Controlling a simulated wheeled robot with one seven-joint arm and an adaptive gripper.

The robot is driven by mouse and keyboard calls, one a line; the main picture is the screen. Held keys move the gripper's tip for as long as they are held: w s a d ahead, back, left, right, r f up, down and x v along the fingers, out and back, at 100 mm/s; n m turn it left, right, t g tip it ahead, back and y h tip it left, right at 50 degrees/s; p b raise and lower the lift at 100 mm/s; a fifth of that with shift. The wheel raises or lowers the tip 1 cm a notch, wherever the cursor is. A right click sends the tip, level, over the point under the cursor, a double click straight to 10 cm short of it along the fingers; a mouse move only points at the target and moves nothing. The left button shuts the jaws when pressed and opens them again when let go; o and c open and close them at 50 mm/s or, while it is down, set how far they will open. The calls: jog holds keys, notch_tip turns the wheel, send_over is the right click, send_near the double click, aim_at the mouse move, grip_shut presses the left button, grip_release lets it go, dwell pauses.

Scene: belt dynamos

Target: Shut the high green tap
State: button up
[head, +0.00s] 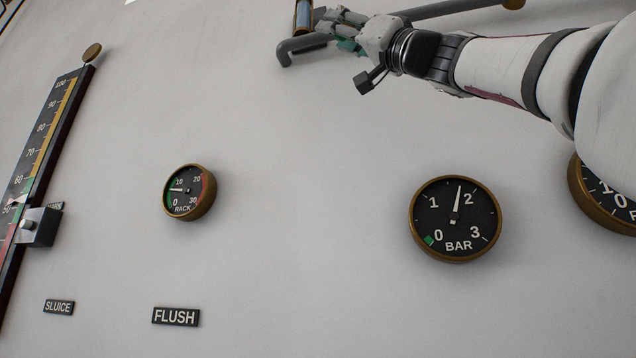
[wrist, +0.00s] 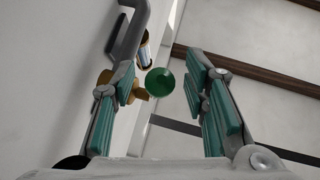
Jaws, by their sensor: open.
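The green tap shows in the wrist view as a round green knob (wrist: 160,82) with a brass fitting (wrist: 139,94) on its left, toward the wall. My gripper (wrist: 160,62) is open, with one teal-padded finger on each side of the knob. Gaps show between the knob and both fingers, though its depth along the fingers is hard to tell. In the head view my gripper (head: 325,28) is high on the wall at the top edge. There the knob cannot be told apart from the green finger pads.
A grey pipe (head: 297,45) runs by my gripper and also shows in the wrist view (wrist: 125,38). A small brass-ended tube (head: 303,15) stands beside it. Below are the RACK gauge (head: 190,192), BAR gauge (head: 455,219) and a scale with a slider (head: 38,228). The wall between is bare.

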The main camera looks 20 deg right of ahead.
jog(key=v, duration=1.1)
jog(key=shift+f, duration=0.3)
jog(key=shift+s+d, duration=0.15)
